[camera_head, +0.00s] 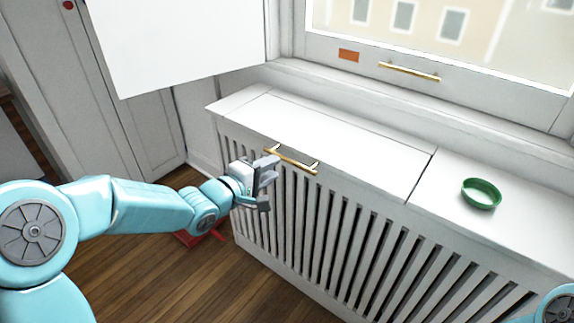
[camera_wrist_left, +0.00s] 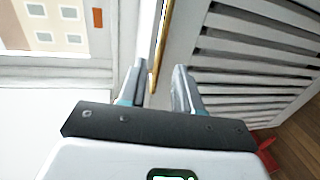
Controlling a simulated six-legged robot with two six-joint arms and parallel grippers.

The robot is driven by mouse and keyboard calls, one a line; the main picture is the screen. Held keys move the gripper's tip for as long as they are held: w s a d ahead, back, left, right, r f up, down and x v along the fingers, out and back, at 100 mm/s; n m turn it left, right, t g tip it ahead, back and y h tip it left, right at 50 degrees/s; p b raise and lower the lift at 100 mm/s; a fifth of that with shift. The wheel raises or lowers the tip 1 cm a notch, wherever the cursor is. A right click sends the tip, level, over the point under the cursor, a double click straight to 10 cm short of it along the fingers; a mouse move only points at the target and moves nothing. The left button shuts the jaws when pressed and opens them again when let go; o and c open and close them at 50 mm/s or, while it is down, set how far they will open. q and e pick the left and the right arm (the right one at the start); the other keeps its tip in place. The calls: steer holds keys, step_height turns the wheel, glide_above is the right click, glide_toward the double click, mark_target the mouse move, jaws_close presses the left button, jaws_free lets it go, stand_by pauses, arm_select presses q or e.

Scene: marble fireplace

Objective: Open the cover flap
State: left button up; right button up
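The cover flap (camera_head: 320,130) is the white panel on top of the slatted radiator cover. It lies flat, level with the section right of the seam. A gold bar handle (camera_head: 292,161) is fixed along its front edge. My left gripper (camera_head: 268,183) is in front of the cover, close to the handle's left end. In the left wrist view my left gripper (camera_wrist_left: 160,75) is open, with the gold handle (camera_wrist_left: 161,50) running lengthwise into the gap between its fingers. I cannot tell whether they touch. My right gripper is out of frame; part of my right arm shows at lower right.
A green dish (camera_head: 481,193) sits on the fixed right section of the cover top. A window with a gold handle (camera_head: 409,72) is behind. A white panel (camera_head: 180,40) hangs at upper left. A red object (camera_head: 200,238) lies on the wooden floor (camera_head: 175,280).

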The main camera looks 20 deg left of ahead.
mark_target(286, 160)
arm_select(q)
steer(key=b+x, duration=0.1)
steer(key=x, duration=0.6)
jaws_close()
